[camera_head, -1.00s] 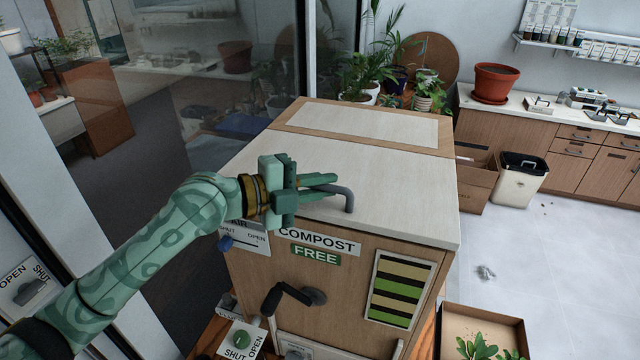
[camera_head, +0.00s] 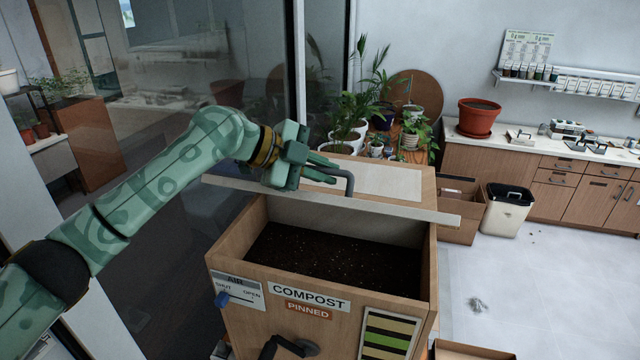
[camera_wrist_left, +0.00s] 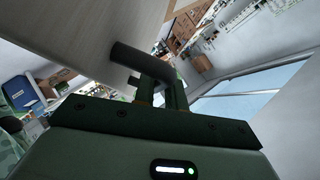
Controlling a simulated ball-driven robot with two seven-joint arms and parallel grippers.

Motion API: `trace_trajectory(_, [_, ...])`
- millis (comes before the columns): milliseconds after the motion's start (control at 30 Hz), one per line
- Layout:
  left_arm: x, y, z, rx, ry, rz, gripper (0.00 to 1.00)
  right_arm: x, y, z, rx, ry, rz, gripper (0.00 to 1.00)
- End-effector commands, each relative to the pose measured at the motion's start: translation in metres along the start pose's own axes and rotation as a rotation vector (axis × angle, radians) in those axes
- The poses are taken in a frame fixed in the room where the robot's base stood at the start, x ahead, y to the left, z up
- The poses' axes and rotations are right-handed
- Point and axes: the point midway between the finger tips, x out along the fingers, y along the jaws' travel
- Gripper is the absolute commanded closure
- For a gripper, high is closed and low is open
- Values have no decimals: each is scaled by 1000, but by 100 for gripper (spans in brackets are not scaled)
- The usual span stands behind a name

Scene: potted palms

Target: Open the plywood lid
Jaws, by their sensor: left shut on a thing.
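The plywood lid (camera_head: 415,212) of the compost box (camera_head: 262,292) is raised and tilted, its front edge above the box's opening. Dark compost (camera_head: 335,262) shows inside. My left gripper (camera_head: 322,172) is shut on the lid's grey bent handle (camera_head: 349,184). In the left wrist view the handle (camera_wrist_left: 140,62) passes between the fingers, and the pale lid (camera_wrist_left: 85,28) fills the upper left. A label on the box front (camera_head: 308,311) reads "PINNED". My right gripper is not in view.
A glass wall stands left of the box. Potted palms (camera_head: 370,100) stand behind it. A white bin (camera_head: 505,212) and cardboard box (camera_head: 460,210) stand to the right. A crank (camera_head: 290,346) sticks out in front. The right floor (camera_head: 540,270) is mostly clear.

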Motion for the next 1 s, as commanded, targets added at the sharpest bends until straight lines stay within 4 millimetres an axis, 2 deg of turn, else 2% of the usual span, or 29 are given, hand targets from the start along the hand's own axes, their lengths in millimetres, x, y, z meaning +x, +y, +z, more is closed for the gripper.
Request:
trace_trajectory(467, [0,-4,0,-11,2,10,100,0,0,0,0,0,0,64])
trace_trajectory(500, [0,-4,0,-11,2,10,79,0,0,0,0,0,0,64])
trace_trajectory(567, [0,-4,0,-10,2,10,66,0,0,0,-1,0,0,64])
trace_trajectory(867, [-1,-4,0,-10,0,10,66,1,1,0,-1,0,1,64])
trace_trajectory(1000, [-16,-4,2,-9,-2,8,66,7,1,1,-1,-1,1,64])
